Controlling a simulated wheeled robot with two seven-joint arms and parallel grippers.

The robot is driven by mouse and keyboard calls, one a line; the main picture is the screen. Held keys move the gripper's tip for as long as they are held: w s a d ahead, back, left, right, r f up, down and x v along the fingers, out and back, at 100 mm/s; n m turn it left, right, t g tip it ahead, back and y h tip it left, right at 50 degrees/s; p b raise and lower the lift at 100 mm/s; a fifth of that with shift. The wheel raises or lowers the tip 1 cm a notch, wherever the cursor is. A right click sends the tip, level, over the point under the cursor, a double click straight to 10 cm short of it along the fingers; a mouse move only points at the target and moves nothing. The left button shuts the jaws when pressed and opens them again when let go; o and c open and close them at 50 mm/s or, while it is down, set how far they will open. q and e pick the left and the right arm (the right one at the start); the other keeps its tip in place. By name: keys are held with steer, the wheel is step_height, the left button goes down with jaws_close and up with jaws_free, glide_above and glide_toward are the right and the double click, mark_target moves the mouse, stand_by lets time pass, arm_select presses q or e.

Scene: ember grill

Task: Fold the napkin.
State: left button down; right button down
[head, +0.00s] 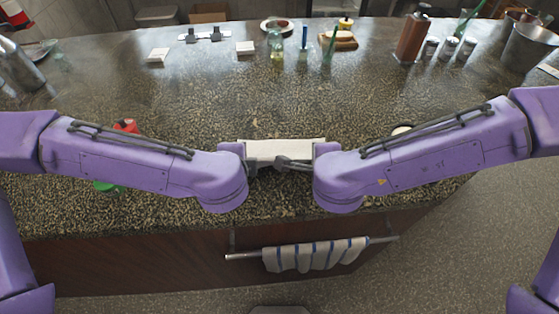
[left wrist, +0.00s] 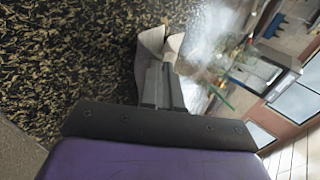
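The napkin (head: 285,149) is a pale cloth that shows as a white strip between my two wrists, over the near part of the counter. In the left wrist view its pale folds (left wrist: 151,40) stand at the tips of my left gripper (left wrist: 162,62). The left fingers look close together, with cloth between and around their tips. My right gripper (head: 292,163) is in front of the napkin in the head view. Its fingers are mostly hidden by the wrist, so I cannot tell whether they hold cloth. The napkin's lower part is hidden by my wrists.
A striped towel (head: 315,255) hangs on a rail at the counter's front. A red item (head: 126,126) and a green item (head: 106,186) are partly behind my left arm. Jars, bottles and a board (head: 339,40) stand along the far edge. The counter's middle (head: 270,100) is clear.

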arm_select(q)
steer(key=shift+s+f, duration=0.4)
steer(key=shift+s, duration=0.05)
arm_select(e)
steer(key=shift+s+f+t, duration=0.35)
steer(key=shift+s+t, duration=0.05)
arm_select(q)
steer(key=shift+s+f+t+b, duration=0.2)
steer(key=shift+f+t+b, duration=0.15)
steer(key=shift+t, duration=0.35)
arm_select(e)
steer(key=shift+s+f+t, duration=0.25)
steer(key=shift+f+t, duration=0.1)
steer(key=shift+t, duration=0.05)
arm_select(q)
steer(key=shift+r, duration=0.1)
steer(key=c, duration=1)
jaws_free()
arm_select(e)
steer(key=c, duration=1)
jaws_free()
steer(key=shift+r, duration=0.1)
